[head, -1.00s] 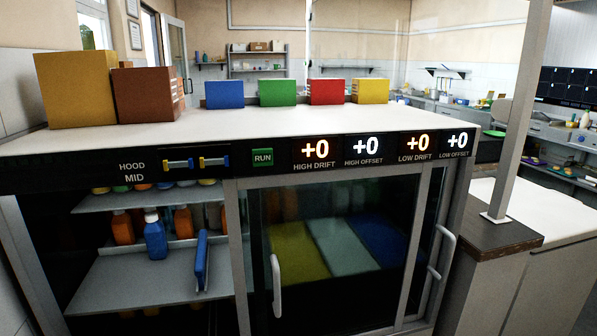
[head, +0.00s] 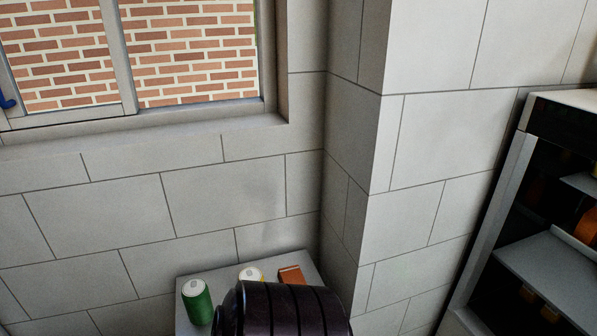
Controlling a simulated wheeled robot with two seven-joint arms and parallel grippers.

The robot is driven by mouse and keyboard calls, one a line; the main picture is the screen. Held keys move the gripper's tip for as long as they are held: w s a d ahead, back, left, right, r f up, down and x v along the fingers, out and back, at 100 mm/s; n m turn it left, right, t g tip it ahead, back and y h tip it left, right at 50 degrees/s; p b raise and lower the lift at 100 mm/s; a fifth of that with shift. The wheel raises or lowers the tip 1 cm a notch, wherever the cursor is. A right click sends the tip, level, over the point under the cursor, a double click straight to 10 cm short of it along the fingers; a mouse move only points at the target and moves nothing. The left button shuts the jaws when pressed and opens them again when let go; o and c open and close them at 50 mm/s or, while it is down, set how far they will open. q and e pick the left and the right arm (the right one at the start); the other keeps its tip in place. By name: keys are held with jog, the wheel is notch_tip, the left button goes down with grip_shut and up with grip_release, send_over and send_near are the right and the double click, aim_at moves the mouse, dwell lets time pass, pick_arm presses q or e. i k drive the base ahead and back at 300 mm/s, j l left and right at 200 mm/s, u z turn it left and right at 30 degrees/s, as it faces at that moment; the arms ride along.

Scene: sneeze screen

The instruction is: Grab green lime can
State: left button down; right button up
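A green can (head: 197,301) with a pale top stands upright at the left of a small grey surface (head: 222,271) at the bottom of the head view. No label on it can be read. A dark, ribbed rounded shape (head: 283,308), which may be part of my own arm, covers the lower middle of that surface. Neither gripper's fingers can be seen.
A white can with a yellow mark (head: 250,275) and an orange-brown block (head: 291,275) stand right of the green can, partly covered. Grey block walls and a jutting corner (head: 352,180) rise behind. A dark open shelf unit (head: 540,250) stands at the right.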

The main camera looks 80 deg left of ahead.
aim_at(197, 300)
jog(key=l+u, duration=0.1)
jog(key=u, duration=3.2)
jog(key=l, duration=0.25)
jog(key=i+j, duration=0.25)
